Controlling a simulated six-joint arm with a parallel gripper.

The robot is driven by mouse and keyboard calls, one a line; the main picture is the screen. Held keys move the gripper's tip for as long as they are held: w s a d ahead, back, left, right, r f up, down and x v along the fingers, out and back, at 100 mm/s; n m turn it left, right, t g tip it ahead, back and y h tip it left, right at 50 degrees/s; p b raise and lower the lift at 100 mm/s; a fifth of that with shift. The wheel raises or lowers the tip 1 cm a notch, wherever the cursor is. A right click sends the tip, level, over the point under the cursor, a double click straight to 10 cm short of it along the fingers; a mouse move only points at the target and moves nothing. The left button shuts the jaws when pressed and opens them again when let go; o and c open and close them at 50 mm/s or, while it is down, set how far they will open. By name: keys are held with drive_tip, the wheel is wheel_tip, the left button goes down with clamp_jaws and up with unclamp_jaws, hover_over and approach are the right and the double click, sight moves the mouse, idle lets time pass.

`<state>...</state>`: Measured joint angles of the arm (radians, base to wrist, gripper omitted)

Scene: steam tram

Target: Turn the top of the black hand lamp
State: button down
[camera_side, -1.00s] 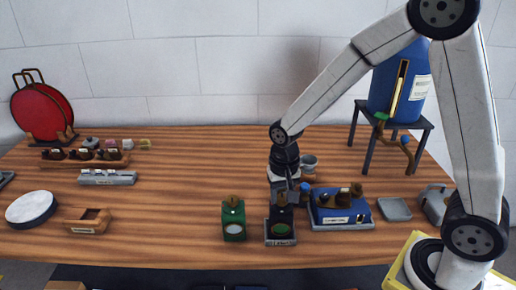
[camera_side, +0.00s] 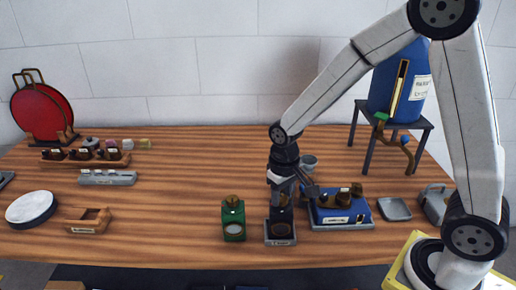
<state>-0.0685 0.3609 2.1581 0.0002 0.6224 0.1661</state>
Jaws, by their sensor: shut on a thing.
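The black hand lamp (camera_side: 281,229) stands upright on a grey labelled base (camera_side: 281,241) at the front middle of the table. Its round front lens looks dull brown. My gripper (camera_side: 283,203) points down over the lamp and is shut on its top. The fingers and the gripper body, turned at an angle, hide most of the lamp's top.
A green hand lamp (camera_side: 233,222) stands close on the left. A blue case (camera_side: 340,209) with brown fittings is close on the right, with a grey dish (camera_side: 394,209) beyond it. A cup (camera_side: 309,164) stands behind the gripper.

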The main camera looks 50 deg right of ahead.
sight(282, 197)
drive_tip(key=n, duration=0.4)
drive_tip(key=shift+n, duration=0.3)
idle(0.3)
drive_tip(key=shift+c, duration=1.3)
unclamp_jaws()
drive_tip(key=shift+r, duration=0.1)
drive_tip(key=shift+r, duration=3.8)
